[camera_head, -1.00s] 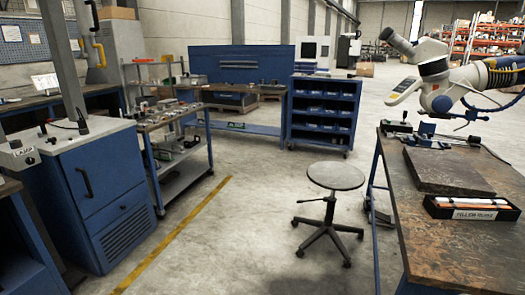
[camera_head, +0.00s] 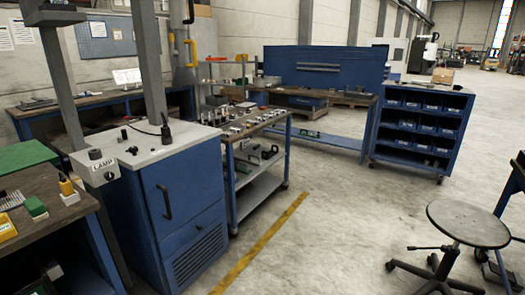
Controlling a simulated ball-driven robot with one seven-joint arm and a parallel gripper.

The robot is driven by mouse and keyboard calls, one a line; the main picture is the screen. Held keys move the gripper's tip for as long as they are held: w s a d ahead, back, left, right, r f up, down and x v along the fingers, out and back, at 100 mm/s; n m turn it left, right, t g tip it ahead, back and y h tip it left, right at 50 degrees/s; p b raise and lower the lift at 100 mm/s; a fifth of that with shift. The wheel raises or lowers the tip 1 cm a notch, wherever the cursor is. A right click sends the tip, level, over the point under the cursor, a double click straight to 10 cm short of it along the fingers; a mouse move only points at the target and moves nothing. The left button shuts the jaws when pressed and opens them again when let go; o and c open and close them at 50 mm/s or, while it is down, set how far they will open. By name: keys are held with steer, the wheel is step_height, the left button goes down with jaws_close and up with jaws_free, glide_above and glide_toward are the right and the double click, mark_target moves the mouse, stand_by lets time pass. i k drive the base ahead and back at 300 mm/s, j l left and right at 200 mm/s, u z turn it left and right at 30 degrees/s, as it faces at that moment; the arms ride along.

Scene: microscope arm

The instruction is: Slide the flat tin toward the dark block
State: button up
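I cannot pick out the flat tin or the dark block for certain in this view. Small parts stand on the tool cart (camera_head: 257,128), too small to tell apart. A few small dark items (camera_head: 132,150) and a dark upright tool (camera_head: 165,133) are on the grey top of the blue cabinet (camera_head: 180,205). A green block (camera_head: 36,207) and yellow-topped pieces lie on the bench at the lower left (camera_head: 50,228). My gripper and arm are not in view.
A round stool (camera_head: 468,224) stands at the lower right, beside a table leg at the edge. A blue bin shelf (camera_head: 420,130) stands behind it. A yellow floor line (camera_head: 262,243) runs past the cabinet. The concrete floor (camera_head: 345,215) between cart and stool is clear.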

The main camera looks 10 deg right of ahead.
mark_target(419, 83)
steer(key=i+z, duration=0.2)
steer(key=i, duration=0.95)
steer(key=i+j+z, duration=0.2)
steer(key=i, duration=2.05)
steer(key=i+j+z, duration=0.1)
steer(key=i, duration=1)
steer(key=i+l+z, duration=0.1)
steer(key=i+z, duration=0.2)
steer(key=i, duration=0.35)
steer(key=i+z, duration=0.3)
steer(key=i, duration=0.35)
steer(key=i+j+z, duration=0.3)
steer(key=i, duration=0.35)
steer(key=i+l, duration=0.25)
steer(key=i, duration=0.25)
steer(key=i+l+z, duration=0.1)
steer(key=i+l, duration=0.2)
steer(key=i, duration=0.2)
steer(key=i+l, duration=0.25)
steer(key=i, duration=0.25)
steer(key=i+l, duration=0.15)
steer(key=l, duration=0.2)
steer(key=i+l, duration=0.1)
steer(key=l, duration=0.3)
steer(key=i+l, duration=0.15)
steer(key=l, duration=0.2)
steer(key=i+l, duration=0.15)
steer(key=l, duration=0.2)
steer(key=i+j+u, duration=0.15)
steer(key=j, duration=0.2)
